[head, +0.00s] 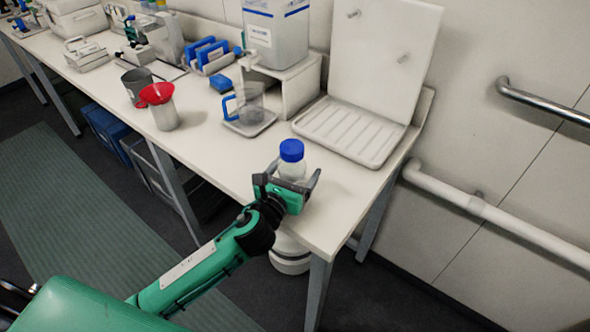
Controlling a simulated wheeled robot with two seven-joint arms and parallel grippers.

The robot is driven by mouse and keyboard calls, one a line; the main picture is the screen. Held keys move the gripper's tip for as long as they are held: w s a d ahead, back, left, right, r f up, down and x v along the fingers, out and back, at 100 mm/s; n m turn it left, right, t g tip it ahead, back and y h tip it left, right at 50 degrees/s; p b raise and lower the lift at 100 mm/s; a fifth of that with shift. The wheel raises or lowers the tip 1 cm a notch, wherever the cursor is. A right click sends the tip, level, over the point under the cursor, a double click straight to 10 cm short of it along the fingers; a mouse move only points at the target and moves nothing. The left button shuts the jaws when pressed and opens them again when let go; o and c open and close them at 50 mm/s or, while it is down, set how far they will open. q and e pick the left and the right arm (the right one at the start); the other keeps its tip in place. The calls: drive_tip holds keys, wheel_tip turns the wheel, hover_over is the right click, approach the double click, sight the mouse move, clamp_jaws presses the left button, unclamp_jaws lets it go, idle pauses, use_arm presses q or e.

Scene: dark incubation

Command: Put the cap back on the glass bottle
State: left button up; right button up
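The glass bottle (292,169) stands upright near the front right end of the bench. A blue cap (291,150) sits on its top; whether it is screwed tight cannot be seen. My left gripper (294,175) is at the bottle, its fingers spread to either side of it. A small gap shows between the bottle and the right-hand finger, so the gripper looks open. The gripper body hides the lower part of the bottle. My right gripper is not in view.
A white drying rack (350,130) with a pegboard stands behind the bottle. A clear jug with a blue handle (247,105) stands on a tray to the left. A red funnel (156,94) sits on a container farther left.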

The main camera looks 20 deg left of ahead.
use_arm(q)
drive_tip(key=shift+r, duration=0.2)
drive_tip(key=s, duration=0.3)
drive_tip(key=s+a+b, duration=0.1)
drive_tip(key=s, duration=0.6)
drive_tip(key=shift+s+a+f+b, duration=0.1)
drive_tip(key=shift+s+a+b, duration=0.2)
drive_tip(key=shift+s, duration=0.1)
drive_tip(key=shift+s+a, duration=0.1)
drive_tip(key=shift+s, duration=0.45)
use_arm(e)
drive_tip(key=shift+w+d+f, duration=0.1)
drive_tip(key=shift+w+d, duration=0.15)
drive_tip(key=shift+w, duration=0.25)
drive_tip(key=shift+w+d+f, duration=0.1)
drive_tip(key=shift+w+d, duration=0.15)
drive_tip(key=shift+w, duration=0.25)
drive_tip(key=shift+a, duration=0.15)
